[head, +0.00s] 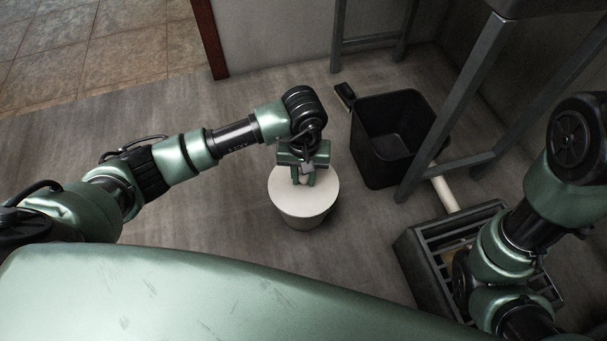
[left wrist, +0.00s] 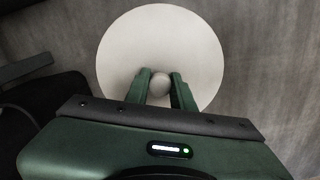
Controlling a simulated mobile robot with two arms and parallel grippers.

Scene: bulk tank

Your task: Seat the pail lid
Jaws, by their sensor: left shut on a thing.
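A white pail (head: 305,219) stands upright on the grey floor in the middle of the head view. The round white lid (head: 287,187) lies over the pail's top and looks about level. Whether its edge is fully down on the rim I cannot tell. The lid also fills the upper middle of the left wrist view (left wrist: 160,35), with a round knob (left wrist: 160,83) at its centre. My left gripper (head: 303,180) comes from above and is shut on the knob, one finger on each side. In the wrist view the lid hides the pail. My right gripper is not in view.
A black bin (head: 390,135) stands right of the pail, with a small dark brush-like object (head: 345,95) behind it. A grey metal stand (head: 440,130) rises at the right. A slatted dark crate (head: 425,265) lies at the lower right. The floor left of the pail is clear.

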